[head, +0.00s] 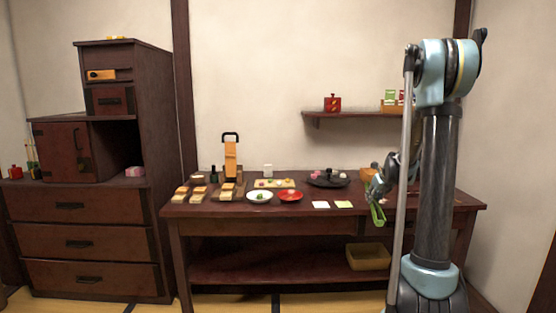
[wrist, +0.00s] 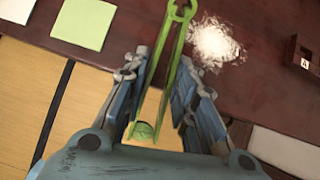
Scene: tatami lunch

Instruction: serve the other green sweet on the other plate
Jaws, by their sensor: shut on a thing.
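My gripper (head: 376,190) is at the right front of the table, shut on green tongs (head: 377,214) that hang below it. In the wrist view the tongs (wrist: 170,65) run between the fingers (wrist: 160,88). A small rounded green piece (wrist: 144,130) shows at their lower end; I cannot tell whether it is a sweet or the tong tip. A white plate (head: 251,197) holds a small green sweet (head: 260,196). A red plate (head: 283,198) beside it holds something small and pale.
A white square (head: 320,205) and a pale green square (head: 343,204) lie near the table's front edge. A dark tray (head: 340,183), a board with small items (head: 258,184) and wooden blocks stand behind and left. A wall shelf (head: 350,114) hangs above.

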